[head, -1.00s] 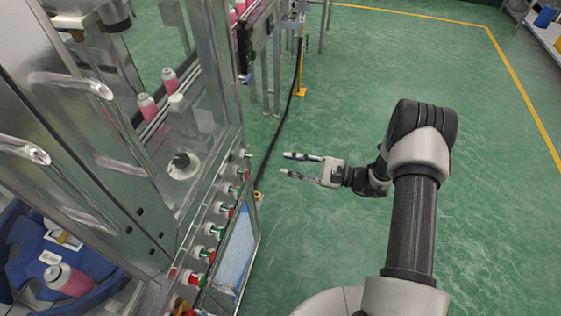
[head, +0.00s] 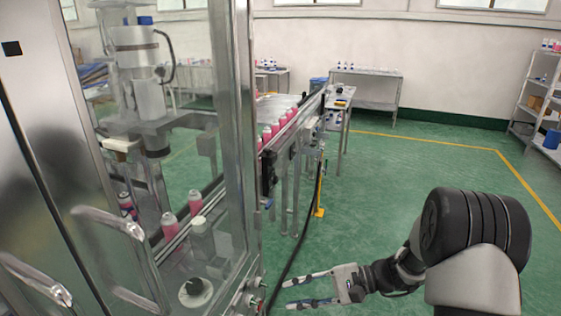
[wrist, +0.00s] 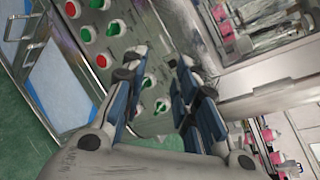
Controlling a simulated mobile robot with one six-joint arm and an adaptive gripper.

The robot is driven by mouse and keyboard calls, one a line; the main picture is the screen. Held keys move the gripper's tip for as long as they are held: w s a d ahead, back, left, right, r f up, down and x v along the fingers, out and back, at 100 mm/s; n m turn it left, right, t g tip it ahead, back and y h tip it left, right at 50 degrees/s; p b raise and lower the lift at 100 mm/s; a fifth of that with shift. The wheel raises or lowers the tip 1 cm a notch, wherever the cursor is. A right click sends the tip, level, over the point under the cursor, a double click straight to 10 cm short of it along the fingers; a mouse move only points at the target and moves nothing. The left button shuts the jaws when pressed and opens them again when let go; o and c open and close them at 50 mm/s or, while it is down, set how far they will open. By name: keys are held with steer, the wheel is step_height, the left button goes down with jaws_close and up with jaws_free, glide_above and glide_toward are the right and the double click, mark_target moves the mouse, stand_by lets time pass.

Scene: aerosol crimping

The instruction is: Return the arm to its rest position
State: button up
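My gripper (head: 288,294) is at the lower middle of the head view, reaching left toward the machine's control panel. Its two fingers are spread apart with nothing between them. In the wrist view my gripper (wrist: 155,70) also shows open and empty, with the control panel (wrist: 115,42) and its green and red knobs behind the fingers. My arm bends at the right of the head view. I cannot tell the exact gap between fingertips and panel, but no contact shows.
The glass-fronted crimping machine (head: 240,130) with metal door handles (head: 110,222) stands at left. Pink cans (head: 195,203) stand inside it. A conveyor (head: 290,135) carries more cans behind. Green floor (head: 390,180) at right is open.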

steer(key=s+r+n+g+h, duration=0.2)
steer(key=s+r+n+h, duration=0.45)
steer(key=s+r, duration=0.4)
steer(key=s+d+r+n+t+h, duration=0.3)
steer(key=s+d+t+h, duration=0.3)
steer(key=s, duration=0.6)
steer(key=shift+s+d+r+n+h, duration=0.5)
steer(key=shift+d+h, duration=0.55)
steer(key=shift+d, duration=0.85)
steer(key=shift+w, duration=0.1)
